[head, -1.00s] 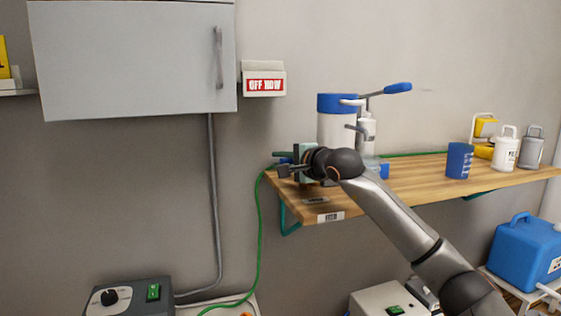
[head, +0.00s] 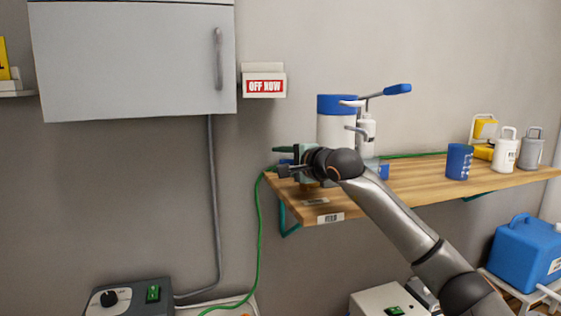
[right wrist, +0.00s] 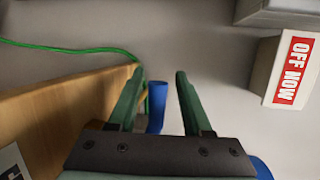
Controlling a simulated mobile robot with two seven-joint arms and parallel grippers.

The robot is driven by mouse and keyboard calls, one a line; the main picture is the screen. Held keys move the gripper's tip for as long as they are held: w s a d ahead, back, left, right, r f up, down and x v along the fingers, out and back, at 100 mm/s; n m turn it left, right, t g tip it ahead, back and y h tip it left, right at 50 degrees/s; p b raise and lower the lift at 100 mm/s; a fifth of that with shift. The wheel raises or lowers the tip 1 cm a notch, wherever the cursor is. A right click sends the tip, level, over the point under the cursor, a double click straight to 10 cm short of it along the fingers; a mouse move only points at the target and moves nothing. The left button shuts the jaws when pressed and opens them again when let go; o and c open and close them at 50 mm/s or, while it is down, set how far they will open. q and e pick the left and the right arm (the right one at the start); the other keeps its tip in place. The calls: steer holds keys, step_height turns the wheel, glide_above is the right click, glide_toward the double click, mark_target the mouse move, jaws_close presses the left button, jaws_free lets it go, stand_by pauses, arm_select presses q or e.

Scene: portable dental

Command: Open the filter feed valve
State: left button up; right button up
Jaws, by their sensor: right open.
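A blue lever (right wrist: 157,108), apparently the valve handle, stands between the two green fingers of my right gripper (right wrist: 159,74) in the right wrist view. Gaps show on both sides of the lever, and the fingers are open. In the head view the right gripper (head: 281,158) is at the left end of the wooden shelf, with a bit of blue (head: 286,161) beside its fingers. The valve body is mostly hidden by the gripper. The white filter canister (head: 335,133) with a blue lid stands behind my right wrist. My left gripper is not in view.
The wooden shelf (head: 420,185) carries a blue cup (head: 459,161) and several jugs at right. A green hose (head: 259,235) hangs from its left end. An "OFF NOW" sign (head: 264,86) and a grey cabinet (head: 130,60) are on the wall.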

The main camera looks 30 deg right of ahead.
steer(key=s, duration=0.4)
steer(key=s+r, duration=0.1)
steer(key=s, duration=0.3)
steer(key=s+r, duration=0.1)
steer(key=s, duration=0.3)
steer(key=shift+s+d+r, duration=0.1)
steer(key=shift+s+d, duration=0.1)
